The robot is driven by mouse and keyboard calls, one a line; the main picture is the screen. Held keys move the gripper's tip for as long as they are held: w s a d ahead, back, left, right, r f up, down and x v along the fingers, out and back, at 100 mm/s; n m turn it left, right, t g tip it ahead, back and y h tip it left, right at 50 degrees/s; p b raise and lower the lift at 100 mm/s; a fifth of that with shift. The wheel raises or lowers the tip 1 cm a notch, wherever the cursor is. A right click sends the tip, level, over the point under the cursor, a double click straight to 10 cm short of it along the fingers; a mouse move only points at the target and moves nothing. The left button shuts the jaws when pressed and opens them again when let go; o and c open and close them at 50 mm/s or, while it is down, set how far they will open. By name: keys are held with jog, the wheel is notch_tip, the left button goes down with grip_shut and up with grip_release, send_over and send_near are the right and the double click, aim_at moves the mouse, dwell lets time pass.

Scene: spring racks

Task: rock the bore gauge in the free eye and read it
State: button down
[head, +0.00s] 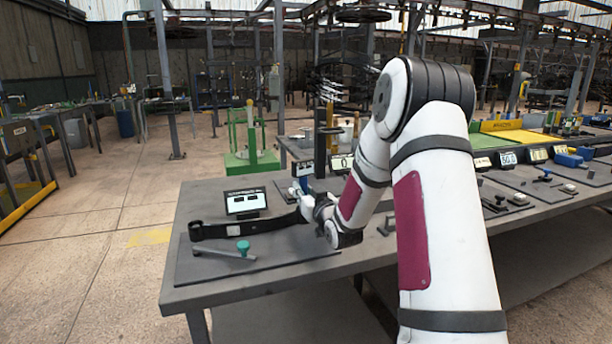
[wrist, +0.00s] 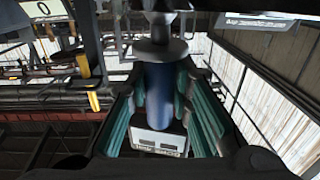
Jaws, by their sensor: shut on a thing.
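The bore gauge has a dark blue round body (wrist: 160,92) and a pale readout box (wrist: 158,143), whose figures are too small to read. My gripper (wrist: 163,112) is shut on the gauge, with teal pads on both sides of it. A grey metal disc crosses the gauge's upper end in the wrist view. In the head view, a black leaf spring (head: 268,225) lies on the bench, with a rolled eye at its left end. My gripper (head: 322,210) is at the spring's right end. My arm partly hides that end, so I cannot tell whether the gauge is inside an eye.
A small display (head: 245,202) stands behind the spring. A grey bar with a teal knob (head: 225,251) lies in front, on a dark mat (head: 285,258). A dark post (head: 320,150) rises behind my gripper. More displays and small parts fill the bench's right side.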

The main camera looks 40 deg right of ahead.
aim_at(304, 166)
jog(key=shift+r+p, duration=0.9)
jog(key=shift+r, duration=1.05)
jog(key=shift+r+p, duration=0.9)
jog(key=shift+r, duration=1.15)
jog(key=shift+a, duration=0.1)
